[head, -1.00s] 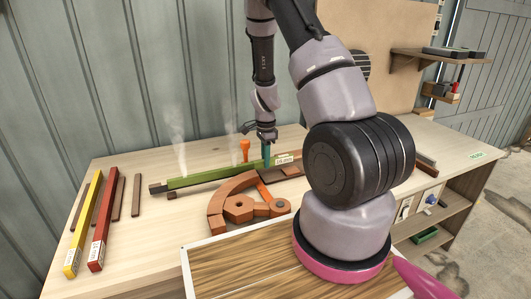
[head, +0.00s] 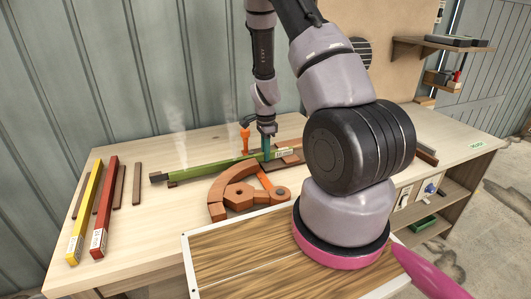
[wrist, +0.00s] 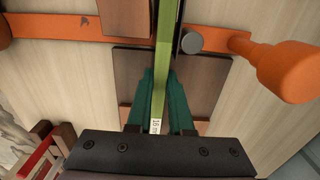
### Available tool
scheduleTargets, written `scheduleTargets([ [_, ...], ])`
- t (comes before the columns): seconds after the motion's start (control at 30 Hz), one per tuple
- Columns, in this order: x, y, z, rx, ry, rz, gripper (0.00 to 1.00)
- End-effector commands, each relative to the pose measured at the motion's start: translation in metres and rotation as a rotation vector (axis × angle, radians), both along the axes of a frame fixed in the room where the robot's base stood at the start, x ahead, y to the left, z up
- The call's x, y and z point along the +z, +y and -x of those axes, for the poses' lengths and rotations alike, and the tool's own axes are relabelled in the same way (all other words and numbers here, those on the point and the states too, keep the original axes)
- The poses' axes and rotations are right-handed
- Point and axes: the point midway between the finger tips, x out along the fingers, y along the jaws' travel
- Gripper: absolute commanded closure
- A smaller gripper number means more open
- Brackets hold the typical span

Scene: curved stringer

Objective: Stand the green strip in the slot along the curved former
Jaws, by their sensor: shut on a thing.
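The green strip (head: 205,167) lies straight and lengthwise behind the former, its labelled end at the right. My gripper (head: 266,152) is shut on the green strip near that end. In the wrist view the teal fingers (wrist: 160,100) hold both sides of the strip (wrist: 162,60), its label between them. The strip is outside the arc. I cannot make out the slot clearly.
An orange-handled clamp (head: 245,138) stands behind the strip; its knob (wrist: 285,70) is right of my fingers in the wrist view. Yellow (head: 84,215) and red (head: 104,210) strips lie left. White wisps rise behind.

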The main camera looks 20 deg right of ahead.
Motion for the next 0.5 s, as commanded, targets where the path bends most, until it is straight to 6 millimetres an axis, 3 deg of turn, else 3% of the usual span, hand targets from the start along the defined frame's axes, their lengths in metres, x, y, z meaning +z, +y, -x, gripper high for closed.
scheduleTargets([
  [0.03, -0.0001, 0.0000, -0.0002, 0.000, 0.000, 0.000, 0.69],
  [0.1, 0.0000, 0.0000, -0.0002, 0.000, 0.000, 0.000, 0.46],
  [0.5, 0.0066, 0.0000, -0.0008, 0.000, -0.003, 0.001, 0.46],
])
